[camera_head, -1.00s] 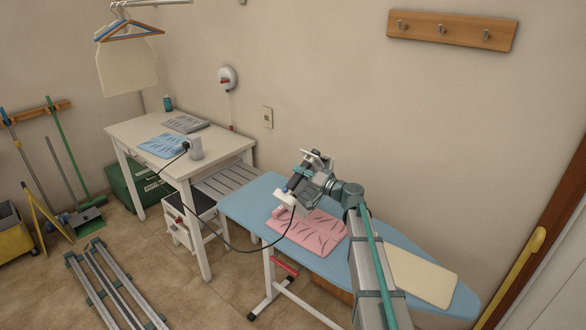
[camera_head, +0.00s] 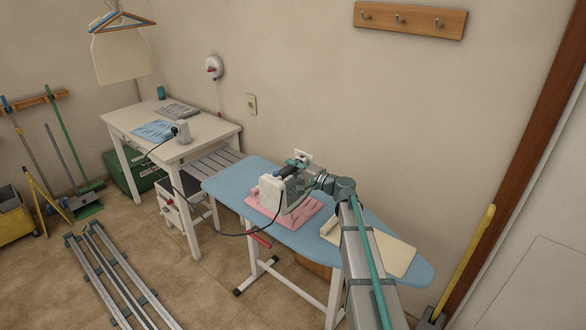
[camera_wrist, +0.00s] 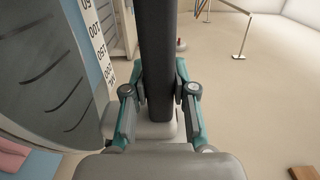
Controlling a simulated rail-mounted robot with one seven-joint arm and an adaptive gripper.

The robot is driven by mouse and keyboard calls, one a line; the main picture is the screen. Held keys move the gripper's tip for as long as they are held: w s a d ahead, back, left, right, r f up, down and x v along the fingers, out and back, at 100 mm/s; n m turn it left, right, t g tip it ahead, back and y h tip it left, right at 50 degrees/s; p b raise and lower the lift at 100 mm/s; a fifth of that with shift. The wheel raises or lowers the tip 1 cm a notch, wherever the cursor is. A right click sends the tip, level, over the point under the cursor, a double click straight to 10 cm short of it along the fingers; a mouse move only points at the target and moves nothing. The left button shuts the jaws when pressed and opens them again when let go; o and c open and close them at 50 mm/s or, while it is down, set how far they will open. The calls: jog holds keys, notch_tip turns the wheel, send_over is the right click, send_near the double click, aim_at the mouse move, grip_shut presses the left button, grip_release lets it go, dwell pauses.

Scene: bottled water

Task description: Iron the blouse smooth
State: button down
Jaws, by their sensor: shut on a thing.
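The pink blouse (camera_head: 312,212) lies flat on the blue ironing board (camera_head: 228,182), with a few dark crease marks on its right part. My gripper (camera_head: 298,178) is above it and hides part of it. The gripper is shut on the dark handle of the white iron (camera_head: 272,194). The iron looks tilted, with a broad pale face towards the head camera; I cannot tell whether it touches the cloth. In the wrist view the dark handle (camera_wrist: 158,45) runs upright between my gripper's teal fingers (camera_wrist: 160,100). A bit of pink cloth shows at the lower left.
A dark cord (camera_head: 222,235) hangs from the iron in a loop towards a white box (camera_head: 182,132) on the white table (camera_head: 205,138). That table holds a blue (camera_head: 153,130) and a grey folded garment (camera_head: 178,110). A cream pad (camera_head: 392,254) lies at the board's right end.

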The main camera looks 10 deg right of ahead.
aim_at(293, 186)
jog(key=shift+s+d+r, duration=0.1)
jog(key=shift+f, duration=4.3)
jog(key=shift+f+b, duration=1.5)
jog(key=shift+b, duration=0.4)
jog(key=shift+w+d+b, duration=1)
jog(key=shift+w+d, duration=0.5)
jog(key=shift+d, duration=0.25)
jog(key=shift+w+d+r+b, duration=0.1)
jog(key=shift+w+d+b, duration=0.85)
jog(key=shift+w+d, duration=0.6)
jog(key=shift+s, duration=0.2)
